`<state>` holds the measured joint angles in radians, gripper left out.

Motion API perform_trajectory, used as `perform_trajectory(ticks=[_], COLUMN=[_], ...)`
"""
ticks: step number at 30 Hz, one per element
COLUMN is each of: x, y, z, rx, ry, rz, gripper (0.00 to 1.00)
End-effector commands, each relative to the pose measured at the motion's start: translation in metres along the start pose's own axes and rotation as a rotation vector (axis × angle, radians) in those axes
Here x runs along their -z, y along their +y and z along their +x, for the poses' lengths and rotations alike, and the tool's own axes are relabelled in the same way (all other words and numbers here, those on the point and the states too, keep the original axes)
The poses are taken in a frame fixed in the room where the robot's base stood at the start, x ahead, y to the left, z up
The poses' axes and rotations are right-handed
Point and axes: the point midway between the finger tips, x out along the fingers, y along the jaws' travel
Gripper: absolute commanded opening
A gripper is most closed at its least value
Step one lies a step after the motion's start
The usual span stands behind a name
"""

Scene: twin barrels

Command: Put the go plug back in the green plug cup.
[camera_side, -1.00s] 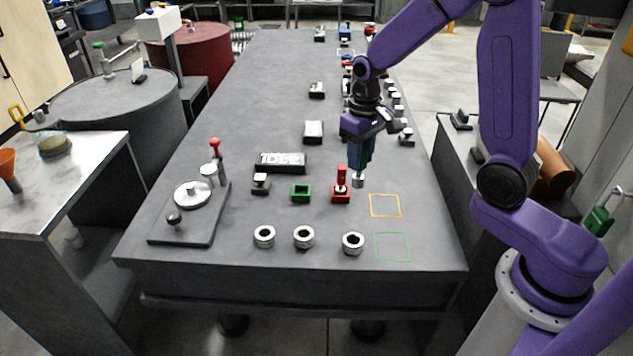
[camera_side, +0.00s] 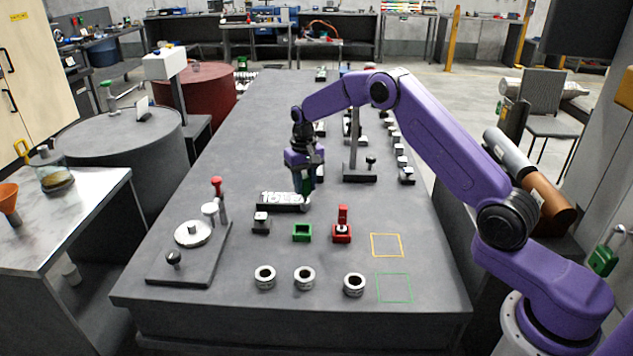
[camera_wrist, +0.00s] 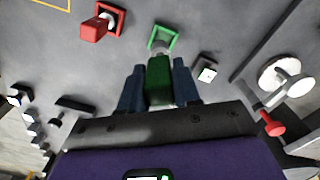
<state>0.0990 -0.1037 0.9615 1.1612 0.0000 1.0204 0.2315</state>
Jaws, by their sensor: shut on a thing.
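My gripper (camera_side: 307,187) is shut on the go plug, which has a green handle (camera_wrist: 159,82) that shows between the two fingers in the wrist view. The plug hangs above the table, with its lower end pointing down. The green plug cup (camera_side: 302,233) is a small square, open-topped holder on the table, in front of and below my gripper in the side view. In the wrist view, the plug's far end overlaps the cup (camera_wrist: 172,33); I cannot tell the height between them. The cup looks empty in the side view.
A red cup with a red-handled plug (camera_side: 342,222) stands right of the green cup. A small dark block (camera_side: 261,223) stands left. A dark block with white markings (camera_side: 283,201) lies close behind. Several metal rings (camera_side: 304,277) sit in front.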

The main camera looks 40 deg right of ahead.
Motion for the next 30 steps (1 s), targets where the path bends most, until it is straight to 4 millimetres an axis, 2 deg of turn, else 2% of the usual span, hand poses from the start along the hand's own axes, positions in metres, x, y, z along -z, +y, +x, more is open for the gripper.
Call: perform_trajectory(ticks=[3, 9, 22, 30], x=[0.012, 0.021, 0.021, 0.021], y=[-0.001, -0.001, -0.002, -0.002], z=[0.011, 0.019, 0.019, 0.036], rx=[0.000, 0.001, 0.001, 0.000], ry=[0.001, 0.003, 0.003, 0.002], rz=[0.019, 0.035, 0.035, 0.035], gripper=[0.00, 0.00, 0.00, 0.00])
